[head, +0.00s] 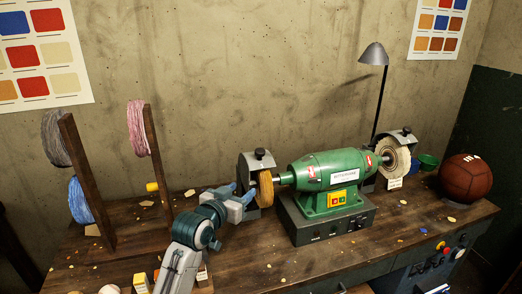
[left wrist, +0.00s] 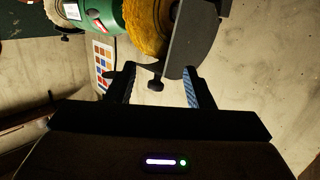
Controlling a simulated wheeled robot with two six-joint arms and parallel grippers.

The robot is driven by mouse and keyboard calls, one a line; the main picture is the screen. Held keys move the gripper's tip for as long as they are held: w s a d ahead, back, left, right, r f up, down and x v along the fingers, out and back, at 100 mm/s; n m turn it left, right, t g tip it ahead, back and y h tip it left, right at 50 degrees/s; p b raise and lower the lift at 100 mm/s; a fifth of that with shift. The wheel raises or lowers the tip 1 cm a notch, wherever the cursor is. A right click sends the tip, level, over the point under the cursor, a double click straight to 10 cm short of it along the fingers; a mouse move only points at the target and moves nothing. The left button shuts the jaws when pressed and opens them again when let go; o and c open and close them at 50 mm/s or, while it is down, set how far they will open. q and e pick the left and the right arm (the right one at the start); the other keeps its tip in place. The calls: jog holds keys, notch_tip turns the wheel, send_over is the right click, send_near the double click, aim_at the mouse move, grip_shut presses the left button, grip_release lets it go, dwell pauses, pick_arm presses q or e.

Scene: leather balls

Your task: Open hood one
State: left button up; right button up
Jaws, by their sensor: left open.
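A green double-ended buffing machine (head: 330,180) stands on the wooden bench. Contact cannot be told. My right gripper is out of view.
Thread spools (head: 136,122) on wooden posts stand at the left. A grey lamp (head: 373,54) rises behind the machine. A brown leather ball (head: 465,178) and a green bowl (head: 428,162) are at the right. Small scraps lie on the bench (head: 375,232).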

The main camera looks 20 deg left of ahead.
pick_arm(q)
jog(key=t, duration=0.1)
send_near(259, 151)
jog(key=shift+h, duration=0.3)
jog(key=w+p, duration=0.1)
jog(key=w, duration=0.2)
jog(key=w+d+p, duration=0.1)
jog(key=w, duration=0.2)
jog(key=w+p, duration=0.1)
jog(key=w, duration=0.2)
jog(key=shift+w+d+f, duration=0.1)
jog(key=shift+d+f, duration=0.15)
jog(key=shift+w+d+f+p, duration=0.15)
jog(key=shift+w+p, duration=0.25)
jog(key=shift+w, duration=0.3)
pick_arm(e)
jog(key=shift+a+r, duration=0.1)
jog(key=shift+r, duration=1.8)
pick_arm(q)
grip_shut()
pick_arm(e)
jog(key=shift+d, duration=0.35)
